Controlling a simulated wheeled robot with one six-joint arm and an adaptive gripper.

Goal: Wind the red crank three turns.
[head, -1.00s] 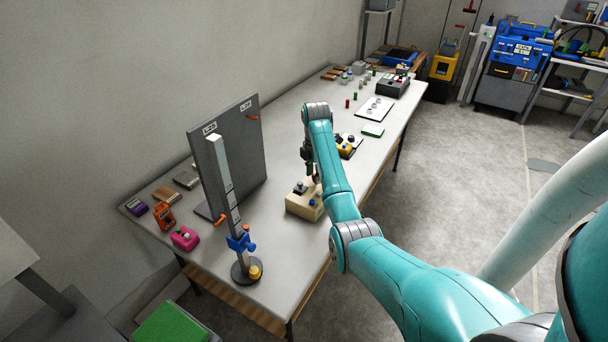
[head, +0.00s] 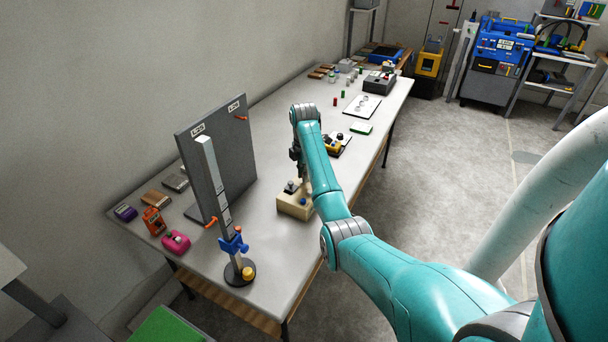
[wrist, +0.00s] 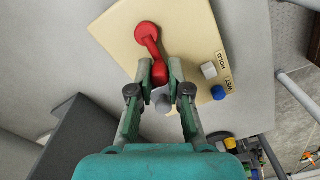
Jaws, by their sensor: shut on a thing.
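The red crank (wrist: 147,34) sits on the top face of a cream box (wrist: 191,32) in the wrist view. Its arm runs from a round red hub to a red knob end between my fingers. My gripper (wrist: 160,72) is shut on the crank's red knob (wrist: 160,73), with one finger on each side. A grey peg-like part (wrist: 160,103) shows between the fingers, below the knob.
The box also carries a white button (wrist: 209,70) and a blue button (wrist: 218,93). A grey upright panel (head: 215,155) and a post with a blue clamp (head: 234,244) stand left of the box on the table. A yellow-and-black device (head: 333,144) stands beyond it.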

